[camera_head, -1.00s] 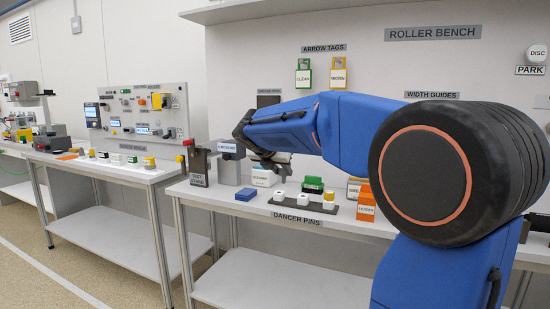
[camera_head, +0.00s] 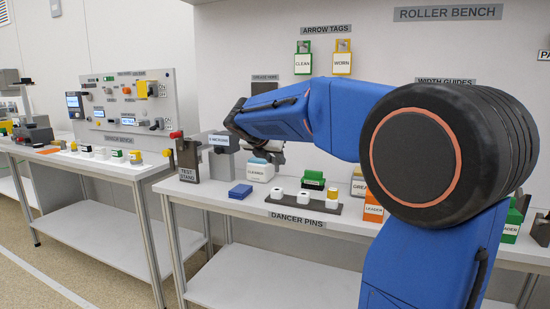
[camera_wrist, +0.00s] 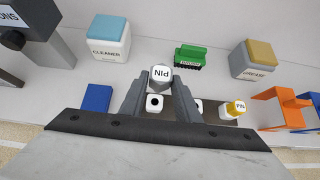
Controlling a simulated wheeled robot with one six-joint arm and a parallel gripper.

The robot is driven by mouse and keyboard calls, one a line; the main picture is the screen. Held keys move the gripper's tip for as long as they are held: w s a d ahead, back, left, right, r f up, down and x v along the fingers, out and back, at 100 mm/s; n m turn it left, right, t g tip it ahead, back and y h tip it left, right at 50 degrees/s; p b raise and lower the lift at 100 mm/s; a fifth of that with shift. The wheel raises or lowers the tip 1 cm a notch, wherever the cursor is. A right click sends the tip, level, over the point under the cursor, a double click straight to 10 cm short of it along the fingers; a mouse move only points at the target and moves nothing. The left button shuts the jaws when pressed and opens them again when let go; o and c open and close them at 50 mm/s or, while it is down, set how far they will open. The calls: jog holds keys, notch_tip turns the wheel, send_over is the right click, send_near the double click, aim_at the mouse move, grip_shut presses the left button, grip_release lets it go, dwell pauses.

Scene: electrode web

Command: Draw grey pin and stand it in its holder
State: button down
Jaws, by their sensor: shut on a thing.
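My gripper (camera_wrist: 161,78) is shut on the grey pin (camera_wrist: 161,74), whose pale top carries a PIN label, upside down in the wrist view. In the head view my gripper (camera_head: 266,156) is above the roller bench, and the pin is hard to make out there. The dancer pin rack (camera_head: 290,205) lies on the bench below and to the right. It has a white holder with an open hole (camera_wrist: 154,103), just below the held pin in the wrist view. A second white holder (camera_head: 304,197) is partly hidden by a finger in the wrist view. A yellow pin (camera_wrist: 236,108) stands at the right.
A blue block (camera_wrist: 97,98) lies left of the rack. A cleaner box (camera_wrist: 109,37), green brush (camera_wrist: 190,56) and grease box (camera_wrist: 254,60) stand behind. Orange guides (camera_wrist: 284,104) stand right. The test stand (camera_head: 188,160) is at the bench's left end.

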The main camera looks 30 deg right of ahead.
jog(key=shift+f, duration=2.7)
jog(key=shift+f, duration=2.1)
jog(key=c, duration=1.3)
grip_release()
jog(key=shift+o, duration=0.2)
jog(key=v, duration=1.7)
jog(key=shift+s+r, duration=0.15)
jog(key=shift+r, duration=0.1)
